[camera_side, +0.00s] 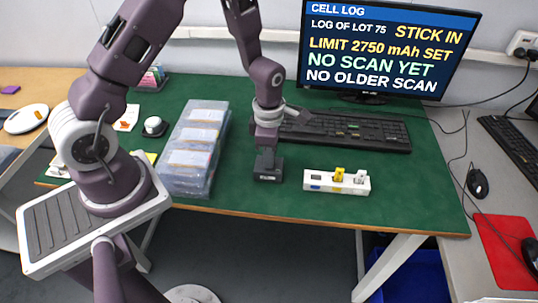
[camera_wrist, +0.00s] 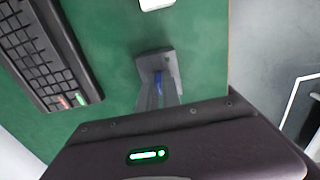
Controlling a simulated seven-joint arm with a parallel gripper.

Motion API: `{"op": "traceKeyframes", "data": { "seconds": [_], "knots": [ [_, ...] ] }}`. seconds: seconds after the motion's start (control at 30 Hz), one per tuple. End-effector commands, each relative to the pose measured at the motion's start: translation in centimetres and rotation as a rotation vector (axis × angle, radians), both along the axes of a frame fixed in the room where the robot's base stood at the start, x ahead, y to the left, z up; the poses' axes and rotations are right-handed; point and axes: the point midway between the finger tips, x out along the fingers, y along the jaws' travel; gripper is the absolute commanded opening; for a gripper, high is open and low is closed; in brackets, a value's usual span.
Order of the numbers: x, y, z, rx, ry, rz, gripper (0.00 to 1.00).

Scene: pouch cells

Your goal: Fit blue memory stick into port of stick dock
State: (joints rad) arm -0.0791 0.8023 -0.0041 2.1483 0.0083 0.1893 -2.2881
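The stick dock (camera_side: 337,187) is a long white block at the front of the green table. Its left port, above a blue mark, looks dark and empty; a yellow stick and a whitish stick stand in it further right. Its edge also shows at the top of the wrist view (camera_wrist: 157,4). My gripper (camera_side: 268,159) is left of the dock, pointing down at a small dark grey block (camera_side: 268,176). The stick's lower end is hidden.
A keyboard (camera_side: 345,130) lies behind the gripper. A clear case of pouch cells (camera_side: 195,148) stands to the left. The monitor (camera_side: 390,48) reads "STICK IN" and "NO SCAN YET". Green mat between block and dock is clear.

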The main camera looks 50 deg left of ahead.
Motion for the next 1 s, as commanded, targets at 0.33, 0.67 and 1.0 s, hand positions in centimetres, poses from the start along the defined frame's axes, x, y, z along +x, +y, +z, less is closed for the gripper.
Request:
{"op": "traceKeyframes", "data": {
  "seconds": [0.33,0.67,1.0],
  "knots": [
    [0.0,0.0,0.0,0.001,0.001,0.0,0.3],
    [0.1,0.0,4.1,0.001,-0.005,0.0,0.3],
    [0.1,0.0,11.6,0.001,-0.003,-0.001,0.3]
  ]
}}
